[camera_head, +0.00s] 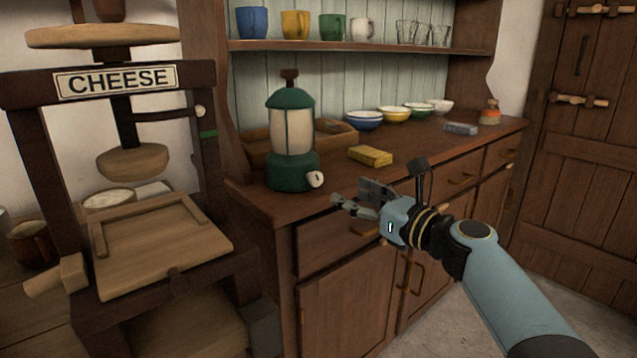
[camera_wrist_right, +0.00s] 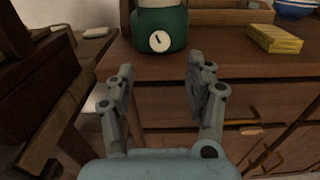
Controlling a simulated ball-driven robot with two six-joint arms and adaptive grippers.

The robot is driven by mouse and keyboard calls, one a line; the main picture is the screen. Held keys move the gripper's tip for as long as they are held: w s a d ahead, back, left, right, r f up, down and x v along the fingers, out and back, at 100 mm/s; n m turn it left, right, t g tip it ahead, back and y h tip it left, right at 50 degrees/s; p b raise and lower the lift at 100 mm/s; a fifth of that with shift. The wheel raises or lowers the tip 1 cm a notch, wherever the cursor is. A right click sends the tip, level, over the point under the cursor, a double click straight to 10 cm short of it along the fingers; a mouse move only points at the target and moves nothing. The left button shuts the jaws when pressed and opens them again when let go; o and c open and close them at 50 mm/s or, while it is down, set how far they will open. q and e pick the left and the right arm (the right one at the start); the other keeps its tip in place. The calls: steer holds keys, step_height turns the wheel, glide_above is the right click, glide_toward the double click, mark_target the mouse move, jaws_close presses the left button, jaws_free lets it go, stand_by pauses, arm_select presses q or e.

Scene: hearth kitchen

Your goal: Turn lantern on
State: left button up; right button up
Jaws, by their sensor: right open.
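A green lantern (camera_head: 292,132) with a pale glass body stands upright on the left end of the wooden dresser top. Its white round knob (camera_head: 316,179) faces the front. In the right wrist view the lantern's green base (camera_wrist_right: 172,28) and the knob (camera_wrist_right: 159,41) with a dark pointer mark show at the top, and the lantern's upper part is cut off. My right gripper (camera_head: 352,200) is open and empty in front of the dresser edge, apart from the knob and lower than it. Its two fingers (camera_wrist_right: 160,82) show apart in the right wrist view. My left gripper is not in view.
A yellow block (camera_head: 370,156) lies on the dresser top (camera_head: 335,188), right of the lantern. A wooden tray and several bowls (camera_head: 394,115) stand behind. A cheese press (camera_head: 150,235) stands close on the left. Drawers and cupboard doors are below.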

mark_target(318, 179)
steer(key=b+x, duration=0.2)
steer(key=x, duration=0.7)
steer(key=shift+f+b, duration=0.15)
steer(key=shift+b, duration=0.2)
steer(key=shift+w+a, duration=0.4)
steer(key=shift+w, duration=0.1)
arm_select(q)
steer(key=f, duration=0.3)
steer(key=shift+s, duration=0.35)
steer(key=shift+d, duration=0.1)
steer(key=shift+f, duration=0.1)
arm_select(e)
jaws_close()
